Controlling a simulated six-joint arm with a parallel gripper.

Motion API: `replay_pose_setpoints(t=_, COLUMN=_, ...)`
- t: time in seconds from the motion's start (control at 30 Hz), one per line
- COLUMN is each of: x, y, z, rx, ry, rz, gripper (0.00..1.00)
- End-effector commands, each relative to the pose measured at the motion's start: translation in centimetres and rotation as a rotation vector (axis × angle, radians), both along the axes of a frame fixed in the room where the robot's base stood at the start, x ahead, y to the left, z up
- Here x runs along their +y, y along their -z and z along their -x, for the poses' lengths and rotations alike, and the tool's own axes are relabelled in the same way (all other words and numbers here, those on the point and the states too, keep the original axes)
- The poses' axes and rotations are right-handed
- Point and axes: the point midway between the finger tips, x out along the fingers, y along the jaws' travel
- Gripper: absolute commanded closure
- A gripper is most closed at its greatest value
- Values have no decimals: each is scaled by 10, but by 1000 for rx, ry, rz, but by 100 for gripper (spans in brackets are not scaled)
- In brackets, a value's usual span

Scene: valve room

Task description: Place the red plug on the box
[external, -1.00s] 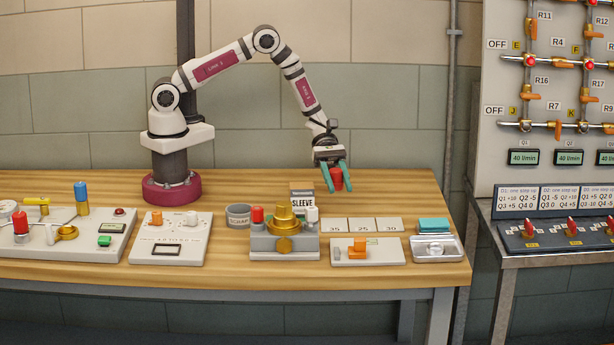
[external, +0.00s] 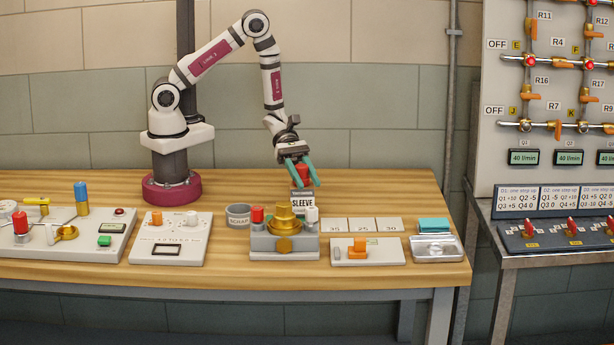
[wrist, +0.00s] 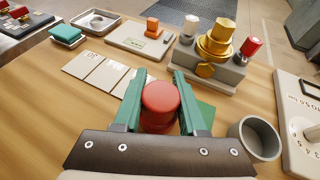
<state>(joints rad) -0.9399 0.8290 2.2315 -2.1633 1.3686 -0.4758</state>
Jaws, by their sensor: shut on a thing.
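A red plug (external: 302,172) is held between the teal fingers of my gripper (external: 301,174). In the wrist view the red plug (wrist: 161,98) sits between both fingers (wrist: 160,95), its round top facing the camera. A small box labelled SLEEVE (external: 303,203) stands behind the brass-topped block. In the external view the plug is over the box's upper edge; I cannot tell whether they touch. In the wrist view the box is mostly hidden by the plug and gripper.
The grey block with brass fitting (external: 284,240) stands in front, with a red-capped and a white-capped post. A grey SCRAP cup (external: 238,216) is to the left. Number cards (external: 361,225) lie to the right. The table behind is clear.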

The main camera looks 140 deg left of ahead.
Motion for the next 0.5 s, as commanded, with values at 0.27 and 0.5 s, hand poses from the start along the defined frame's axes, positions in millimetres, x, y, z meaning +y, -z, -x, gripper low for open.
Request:
replay_pose_setpoints(t=0.27, x=0, y=2, z=0, rx=0, ry=0, rz=-1, gripper=100)
replay_pose_setpoints(t=0.5, x=0, y=4, z=0, rx=0, ry=0, rz=-1, gripper=29)
